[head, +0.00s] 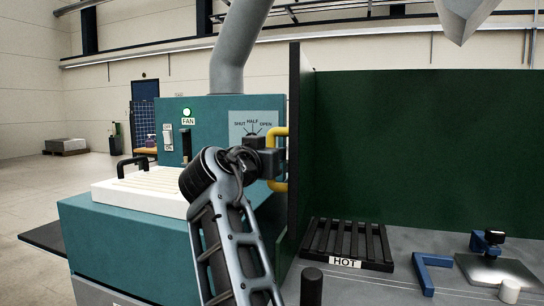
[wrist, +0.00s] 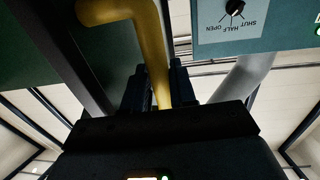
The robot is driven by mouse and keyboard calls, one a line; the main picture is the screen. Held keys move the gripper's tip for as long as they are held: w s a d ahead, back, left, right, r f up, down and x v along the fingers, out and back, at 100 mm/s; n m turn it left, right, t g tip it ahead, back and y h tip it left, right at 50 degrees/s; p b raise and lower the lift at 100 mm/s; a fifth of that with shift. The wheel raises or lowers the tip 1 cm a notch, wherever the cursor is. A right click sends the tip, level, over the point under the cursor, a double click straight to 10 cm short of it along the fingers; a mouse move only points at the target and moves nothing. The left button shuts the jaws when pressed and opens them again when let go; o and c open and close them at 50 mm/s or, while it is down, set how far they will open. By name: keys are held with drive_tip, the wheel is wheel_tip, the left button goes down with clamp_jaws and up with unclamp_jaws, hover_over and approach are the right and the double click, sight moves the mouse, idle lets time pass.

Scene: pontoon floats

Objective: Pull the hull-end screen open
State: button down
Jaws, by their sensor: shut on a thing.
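The screen is a tall dark green panel (head: 420,150) with a black upright edge (head: 294,130) at its left end. A yellow bar handle (head: 280,186) stands out on the left side of that edge. My gripper (head: 274,160) is at the middle of the handle, reaching in from the left. In the wrist view the yellow handle (wrist: 158,70) runs down between my two dark fingers (wrist: 158,92), and they are shut on it. The green panel also shows at the left of the wrist view (wrist: 28,50). The fingertips are partly hidden in the head view.
A teal machine (head: 130,235) with a white slatted top stands left of the screen, with a fan panel and a shut-half-open dial (head: 253,128). A black rack marked HOT (head: 345,240) and a blue bracket (head: 425,272) lie on the grey bench (head: 385,290).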

drive_tip(key=c, duration=1.1)
unclamp_jaws()
drive_tip(key=shift+f, duration=0.1)
drive_tip(key=shift+o, duration=0.2)
drive_tip(key=v, duration=0.7)
drive_tip(key=shift+s+b, duration=0.3)
drive_tip(key=shift+s, duration=0.05)
drive_tip(key=shift+a, duration=0.1)
